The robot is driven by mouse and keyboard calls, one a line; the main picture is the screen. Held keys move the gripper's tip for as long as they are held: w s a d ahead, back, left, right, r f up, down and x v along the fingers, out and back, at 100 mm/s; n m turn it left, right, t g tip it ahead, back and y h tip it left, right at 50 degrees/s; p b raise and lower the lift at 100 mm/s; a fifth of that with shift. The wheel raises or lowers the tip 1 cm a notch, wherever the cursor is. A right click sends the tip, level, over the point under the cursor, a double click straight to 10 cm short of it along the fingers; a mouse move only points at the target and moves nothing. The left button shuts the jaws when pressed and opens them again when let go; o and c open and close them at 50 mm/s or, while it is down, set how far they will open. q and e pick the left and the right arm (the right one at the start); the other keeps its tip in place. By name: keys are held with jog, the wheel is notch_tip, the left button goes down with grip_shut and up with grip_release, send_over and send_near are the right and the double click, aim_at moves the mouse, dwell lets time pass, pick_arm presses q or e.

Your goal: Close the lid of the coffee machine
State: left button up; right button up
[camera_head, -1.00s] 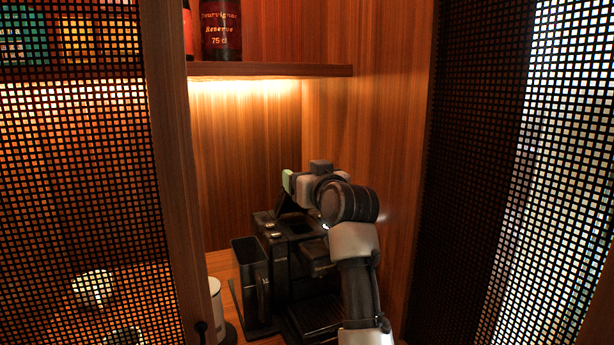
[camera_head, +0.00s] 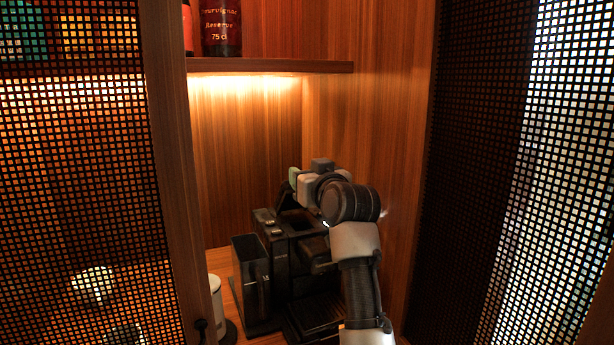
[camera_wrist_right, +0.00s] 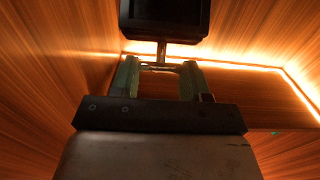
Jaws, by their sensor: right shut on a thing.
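The black coffee machine (camera_head: 287,250) stands on the cabinet floor in the corner. Its dark lid (camera_head: 285,198) is raised at a steep tilt above the open top, partly hidden by my right gripper. My right gripper (camera_head: 294,180) is at the lid's upper part, its greenish finger just showing. In the right wrist view the dark lid panel (camera_wrist_right: 165,12) is beyond the fingertips. A thin stem runs from it to between the green fingers of my right gripper (camera_wrist_right: 160,67), which is shut on it. My left gripper is not in view.
A wooden shelf (camera_head: 270,66) with bottles (camera_head: 221,28) is above. A dark open container (camera_head: 250,282) and a white cup (camera_head: 215,295) stand left of the machine. Mesh doors (camera_head: 75,190) flank the opening, and a wooden wall (camera_head: 375,110) is close on the right.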

aim_at(317, 245)
jog(key=shift+s+d+f, duration=0.1)
jog(key=shift+s+f, duration=0.15)
jog(key=shift+f, duration=0.25)
jog(key=shift+s+d+f+b, duration=0.15)
jog(key=shift+s+f+b, duration=0.2)
jog(key=shift+s+f, duration=0.2)
jog(key=shift+s+d+f+b, duration=0.15)
jog(key=shift+s+f+b, duration=0.25)
jog(key=shift+f, duration=0.25)
jog(key=f+b, duration=0.1)
jog(key=s+t+b, duration=0.1)
jog(key=f+b, duration=0.1)
jog(key=shift+s+d+f+t+y, duration=0.2)
jog(key=shift+d+f+t+y, duration=0.1)
jog(key=shift+f+t, duration=0.1)
jog(key=shift+s+f+t+b, duration=0.3)
jog(key=shift+f+t+b, duration=0.05)
jog(key=shift+t, duration=0.05)
jog(key=shift+s+d+f, duration=0.1)
jog(key=shift+s+f, duration=0.1)
jog(key=shift+f, duration=0.35)
jog(key=o, duration=1.3)
jog(key=shift+w, duration=0.1)
jog(key=shift+r, duration=0.1)
